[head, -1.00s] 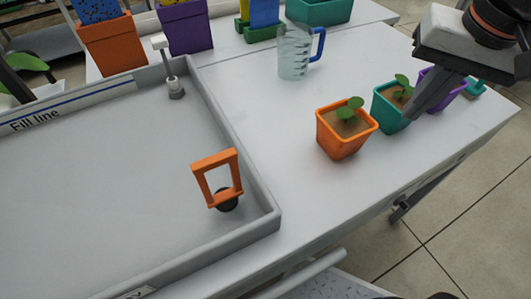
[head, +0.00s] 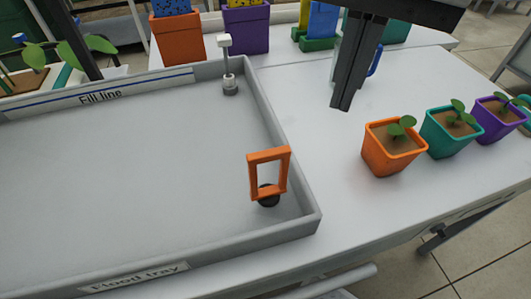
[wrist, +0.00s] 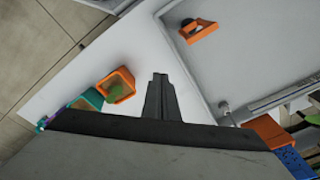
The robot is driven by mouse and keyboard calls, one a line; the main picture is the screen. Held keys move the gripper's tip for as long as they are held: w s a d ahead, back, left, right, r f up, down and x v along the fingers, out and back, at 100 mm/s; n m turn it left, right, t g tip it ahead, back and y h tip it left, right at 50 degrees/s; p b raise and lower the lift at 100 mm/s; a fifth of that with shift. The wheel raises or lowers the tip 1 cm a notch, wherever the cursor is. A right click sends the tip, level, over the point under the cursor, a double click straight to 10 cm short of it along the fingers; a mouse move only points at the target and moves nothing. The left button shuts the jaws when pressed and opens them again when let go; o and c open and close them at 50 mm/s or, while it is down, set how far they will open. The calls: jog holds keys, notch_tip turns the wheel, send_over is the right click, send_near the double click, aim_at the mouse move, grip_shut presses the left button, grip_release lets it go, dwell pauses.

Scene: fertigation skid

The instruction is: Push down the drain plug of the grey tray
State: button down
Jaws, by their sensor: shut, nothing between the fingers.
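The grey tray (head: 150,170) is wide and shallow, with a "Fill line" mark on its back wall and a "Flood tray" label on its front. The drain plug is a black round piece (head: 268,195) with an orange frame handle (head: 268,174) standing over it, near the tray's front right corner. In the wrist view the orange handle (wrist: 202,31) shows at the top. My gripper (head: 341,106) is shut and empty, above the white table right of the tray and apart from the plug. It also shows in the wrist view (wrist: 160,78).
Small orange (head: 392,150), teal (head: 450,135) and purple (head: 498,116) pots with seedlings stand on the table at the right. A white-topped post (head: 228,65) stands in the tray's back right corner. A blue-handled jug is mostly hidden behind my gripper. Larger orange (head: 178,38) and purple (head: 246,30) planters stand behind.

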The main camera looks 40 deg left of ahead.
jog(key=s+a+r, duration=0.2)
jog(key=s+a, duration=0.2)
jog(key=s, duration=0.5)
jog(key=shift+a+r, duration=0.25)
jog(key=shift+a, duration=0.05)
jog(key=shift+s, duration=0.15)
